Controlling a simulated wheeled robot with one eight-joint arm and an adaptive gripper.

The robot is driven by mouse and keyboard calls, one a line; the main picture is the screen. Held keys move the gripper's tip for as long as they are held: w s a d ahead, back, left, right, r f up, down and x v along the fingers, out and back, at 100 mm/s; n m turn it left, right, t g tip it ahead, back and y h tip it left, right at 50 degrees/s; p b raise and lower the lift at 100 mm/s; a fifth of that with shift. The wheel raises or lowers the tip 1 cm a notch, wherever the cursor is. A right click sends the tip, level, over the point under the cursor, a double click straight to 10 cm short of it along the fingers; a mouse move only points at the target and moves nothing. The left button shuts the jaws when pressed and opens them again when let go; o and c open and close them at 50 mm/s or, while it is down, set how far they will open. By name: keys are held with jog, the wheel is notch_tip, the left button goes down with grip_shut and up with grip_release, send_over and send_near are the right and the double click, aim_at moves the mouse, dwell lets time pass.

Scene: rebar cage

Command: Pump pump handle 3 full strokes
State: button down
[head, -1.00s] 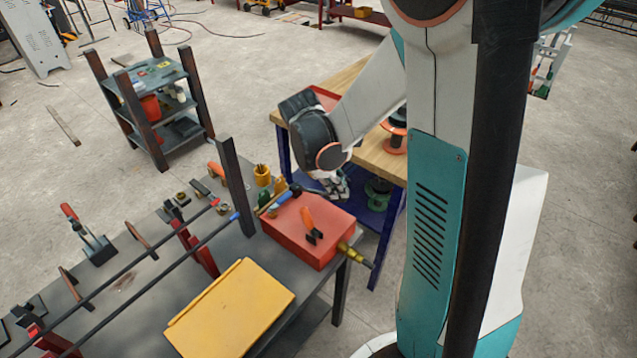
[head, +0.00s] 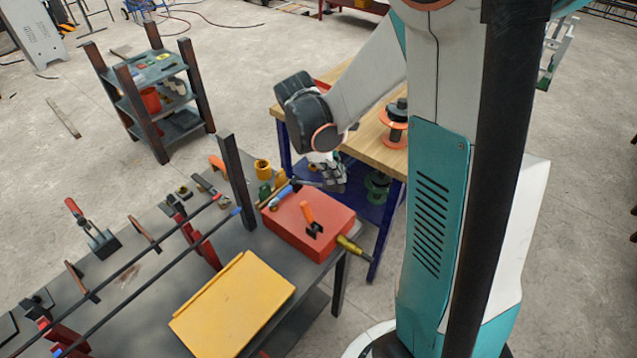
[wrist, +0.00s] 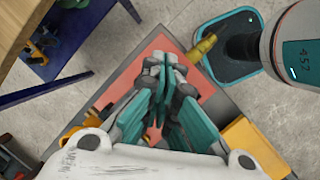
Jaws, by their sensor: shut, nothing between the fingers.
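The pump is a red box (head: 285,233) on the corner of the grey bench. A short orange pump handle (head: 307,212) stands tilted on its top, in a black bracket (head: 314,229). A brass fitting (head: 348,245) sticks out of its side. My gripper (head: 328,174) is behind and above the box in the head view, apart from the handle. In the wrist view my gripper (wrist: 166,60) is shut and empty, with the red box (wrist: 208,92) below it. The fingers cover much of the box there, and the handle is mostly hidden.
A yellow case (head: 232,308) lies on the bench in front of the box. Tools and an orange cup (head: 263,168) crowd the box's left rear. A wooden-topped table (head: 362,145) is behind.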

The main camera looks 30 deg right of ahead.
aim_at(340, 190)
jog(key=shift+s+d+f+b, duration=0.1)
jog(key=shift+s+f+b, duration=0.15)
jog(key=shift+f+b, duration=0.25)
jog(key=shift+f, duration=0.1)
jog(key=shift+s+d+f+b, duration=0.1)
jog(key=shift+s+f+b, duration=0.2)
jog(key=shift+f+b, duration=0.2)
jog(key=shift+f, duration=0.15)
jog(key=shift+s+d+f+b, duration=0.1)
jog(key=shift+s+f+b, duration=0.15)
jog(key=shift+f+b, duration=0.25)
jog(key=shift+f, duration=0.15)
jog(key=shift+s+f+b, duration=0.25)
jog(key=shift+f+b, duration=0.3)
